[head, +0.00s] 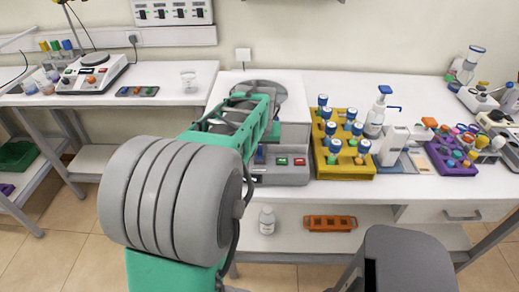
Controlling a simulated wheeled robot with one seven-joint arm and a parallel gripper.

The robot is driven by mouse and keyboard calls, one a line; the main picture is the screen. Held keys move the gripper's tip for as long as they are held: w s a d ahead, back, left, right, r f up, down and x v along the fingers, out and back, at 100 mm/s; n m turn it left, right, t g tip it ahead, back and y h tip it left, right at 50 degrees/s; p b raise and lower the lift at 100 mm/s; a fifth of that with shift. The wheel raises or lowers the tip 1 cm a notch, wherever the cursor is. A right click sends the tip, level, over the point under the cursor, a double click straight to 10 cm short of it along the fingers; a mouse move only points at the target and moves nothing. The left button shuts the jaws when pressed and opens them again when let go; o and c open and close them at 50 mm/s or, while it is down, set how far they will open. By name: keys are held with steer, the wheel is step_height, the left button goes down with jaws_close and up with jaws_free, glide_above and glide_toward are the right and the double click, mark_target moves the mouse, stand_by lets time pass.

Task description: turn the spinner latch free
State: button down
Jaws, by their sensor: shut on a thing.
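The jaws of my gripper are hidden behind the arm, and I cannot make out the latch. A small blue part shows low on the spinner's front, beside the arm.
A yellow rack (343,168) of blue-capped bottles stands close to the spinner's right. A pump bottle (377,115) and a purple rack (447,163) are further right. An orange tray (330,223) and a white bottle (267,220) sit on the lower shelf.

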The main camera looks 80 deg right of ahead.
stand_by(0.4)
steer(key=c, duration=1.4)
jaws_free()
steer(key=v, duration=0.7)
steer(key=shift+r+b, duration=0.35)
steer(key=shift+r, duration=0.05)
steer(key=shift+a, duration=0.15)
